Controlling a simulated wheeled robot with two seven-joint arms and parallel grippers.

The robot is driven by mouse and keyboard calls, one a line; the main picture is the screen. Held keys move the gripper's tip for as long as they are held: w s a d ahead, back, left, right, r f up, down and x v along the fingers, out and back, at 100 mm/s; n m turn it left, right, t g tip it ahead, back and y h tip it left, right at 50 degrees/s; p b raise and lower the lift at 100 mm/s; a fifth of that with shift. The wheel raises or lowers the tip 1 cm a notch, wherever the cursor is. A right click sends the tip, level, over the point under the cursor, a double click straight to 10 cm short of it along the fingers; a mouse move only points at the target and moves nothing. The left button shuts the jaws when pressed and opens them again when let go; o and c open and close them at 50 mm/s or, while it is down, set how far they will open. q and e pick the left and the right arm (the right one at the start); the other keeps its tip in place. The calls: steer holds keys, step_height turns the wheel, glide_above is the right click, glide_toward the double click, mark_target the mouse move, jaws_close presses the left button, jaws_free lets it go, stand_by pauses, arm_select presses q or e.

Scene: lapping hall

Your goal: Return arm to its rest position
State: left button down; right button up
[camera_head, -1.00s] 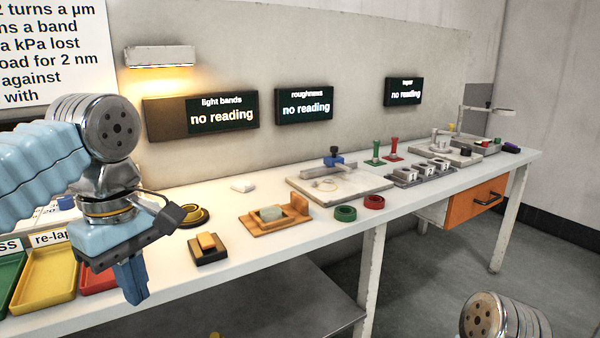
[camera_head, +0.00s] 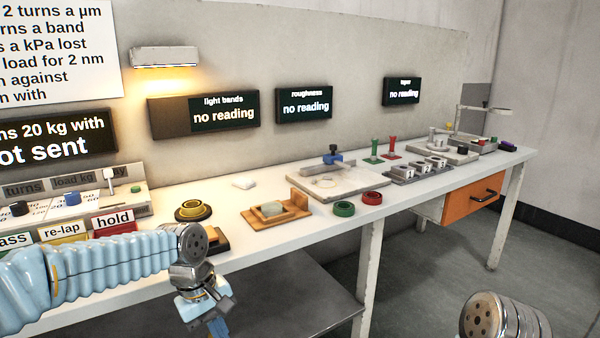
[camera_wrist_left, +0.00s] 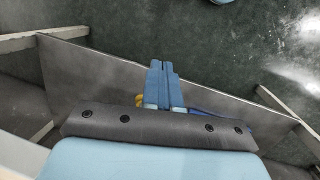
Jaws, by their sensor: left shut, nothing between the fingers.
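My left arm reaches in from the left in the head view, over the front edge of the bench. Its gripper (camera_head: 218,326) hangs low in front of the bench, pointing down, with its tips near the bottom of the picture. In the left wrist view the two blue fingers (camera_wrist_left: 163,68) lie together, shut and empty, above the grey lower shelf (camera_wrist_left: 95,70). Of my right arm only a rounded metal joint shows at the lower right of the head view; its gripper is out of the picture.
The white bench (camera_head: 285,235) carries a wooden holder (camera_head: 277,212), a grey plate (camera_head: 350,183), a green ring (camera_head: 344,209), a red ring (camera_head: 372,198) and several blocks. An orange drawer (camera_head: 472,199) hangs under its right part. The floor (camera_head: 420,290) in front looks clear.

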arm_select(q)
steer(key=d+f+m+h, duration=0.1)
steer(key=d+f, duration=0.1)
steer(key=f, duration=0.6)
steer(key=d+f+m, duration=0.1)
steer(key=d+f, duration=0.1)
steer(key=f, duration=0.5)
steer(key=s+f+m, duration=0.2)
steer(key=s+f, duration=0.5)
steer(key=f, duration=0.3)
steer(key=s+f+m, duration=0.1)
steer(key=s+f, duration=0.7)
steer(key=f, duration=0.3)
steer(key=shift+s+d+f+m+t+h, duration=0.2)
steer(key=shift+s+d+m+t+h, duration=0.1)
steer(key=shift+d+m+t, duration=0.1)
